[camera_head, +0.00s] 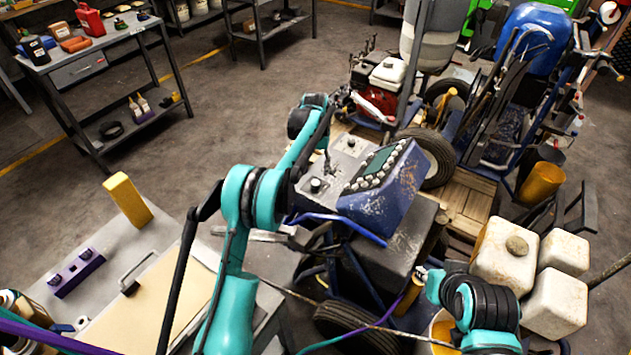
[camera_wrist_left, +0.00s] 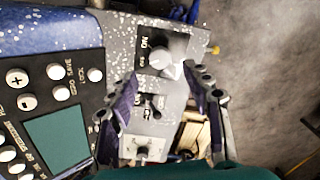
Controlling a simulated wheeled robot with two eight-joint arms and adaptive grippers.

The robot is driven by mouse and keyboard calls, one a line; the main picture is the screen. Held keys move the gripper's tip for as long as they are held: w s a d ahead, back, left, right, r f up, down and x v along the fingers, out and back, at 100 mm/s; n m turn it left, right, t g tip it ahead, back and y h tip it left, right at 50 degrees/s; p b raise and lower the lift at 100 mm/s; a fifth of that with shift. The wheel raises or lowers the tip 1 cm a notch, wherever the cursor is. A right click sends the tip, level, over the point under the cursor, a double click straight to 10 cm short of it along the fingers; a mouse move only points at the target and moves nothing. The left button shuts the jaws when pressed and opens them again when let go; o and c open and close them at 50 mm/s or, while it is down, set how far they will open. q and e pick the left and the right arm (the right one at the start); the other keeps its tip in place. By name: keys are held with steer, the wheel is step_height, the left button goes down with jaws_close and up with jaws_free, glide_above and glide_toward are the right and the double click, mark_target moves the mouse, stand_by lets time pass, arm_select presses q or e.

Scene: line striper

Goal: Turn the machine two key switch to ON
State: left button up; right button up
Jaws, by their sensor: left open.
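In the head view the left gripper (camera_head: 329,160) hangs over the panel. My right gripper (camera_head: 420,279) is low at the right, partly hidden.
A small toggle switch (camera_wrist_left: 153,105) and another control (camera_wrist_left: 144,149) lie below the knob. White containers (camera_head: 505,250) stand at the right. A worktable (camera_head: 115,240) is at the left. Open floor (camera_head: 215,110) lies behind my left arm.

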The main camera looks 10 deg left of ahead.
mark_target(315, 182)
arm_select(q)
step_height(315, 182, down, 7)
steer(key=shift+r+b, duration=0.2)
steer(key=shift+b, duration=0.8)
steer(key=shift+c, duration=0.3)
jaws_close()
